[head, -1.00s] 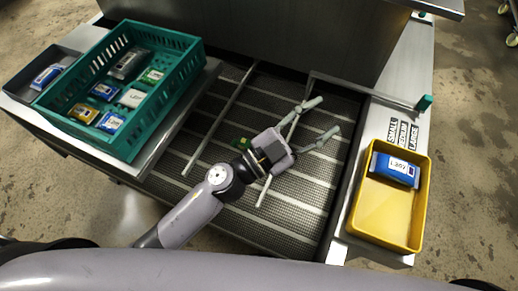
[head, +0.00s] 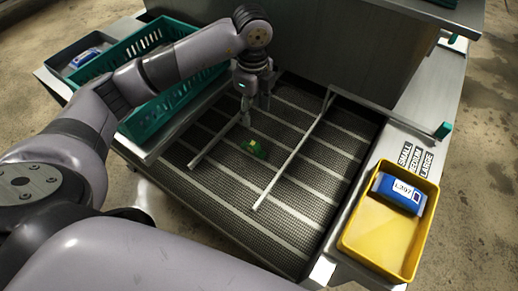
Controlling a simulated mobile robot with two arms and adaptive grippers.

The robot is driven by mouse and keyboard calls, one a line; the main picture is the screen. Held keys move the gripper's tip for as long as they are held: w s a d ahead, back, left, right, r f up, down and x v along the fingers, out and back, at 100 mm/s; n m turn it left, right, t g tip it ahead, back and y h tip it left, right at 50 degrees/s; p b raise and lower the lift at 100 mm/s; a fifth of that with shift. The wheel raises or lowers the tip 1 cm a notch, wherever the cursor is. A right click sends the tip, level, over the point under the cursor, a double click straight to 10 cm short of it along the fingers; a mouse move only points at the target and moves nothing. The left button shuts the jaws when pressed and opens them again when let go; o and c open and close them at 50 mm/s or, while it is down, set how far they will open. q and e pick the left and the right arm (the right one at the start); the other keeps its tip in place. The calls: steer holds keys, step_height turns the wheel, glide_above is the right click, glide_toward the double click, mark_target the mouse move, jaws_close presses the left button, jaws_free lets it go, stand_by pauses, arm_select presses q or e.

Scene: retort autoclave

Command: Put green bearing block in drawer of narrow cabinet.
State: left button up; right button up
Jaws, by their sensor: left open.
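A small green block (head: 255,148) with a yellowish mark, likely the green bearing block, lies on the dark mesh belt (head: 215,215) between two metal guide rails. My left gripper (head: 256,113) points down just behind and above it, open and empty, with its fingers apart from the block. The block shows fully in front of the fingers. I see no narrow cabinet or drawer in the head view. My right gripper is out of view.
A teal crate (head: 147,122) stands at left, partly hidden by my arm. A grey tray (head: 62,62) beside it holds a blue item (head: 86,57). A yellow bin (head: 348,247) at right holds a blue labelled pack (head: 398,192). The guide rails (head: 293,152) rise from the belt.

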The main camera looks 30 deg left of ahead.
arm_select(q)
glide_above(253, 143)
steer(key=f, duration=0.7)
steer(key=f+p, duration=0.1)
steer(key=f, duration=0.2)
steer(key=shift+s+d+f, duration=0.15)
steer(key=shift+s+d, duration=0.05)
steer(key=shift+d, duration=0.15)
steer(key=f, duration=0.6)
steer(key=shift+w+a+f+p, duration=0.1)
steer(key=shift+a+f+p, duration=0.1)
steer(key=shift+a+p, duration=0.2)
steer(key=shift+c, duration=0.5)
jaws_close()
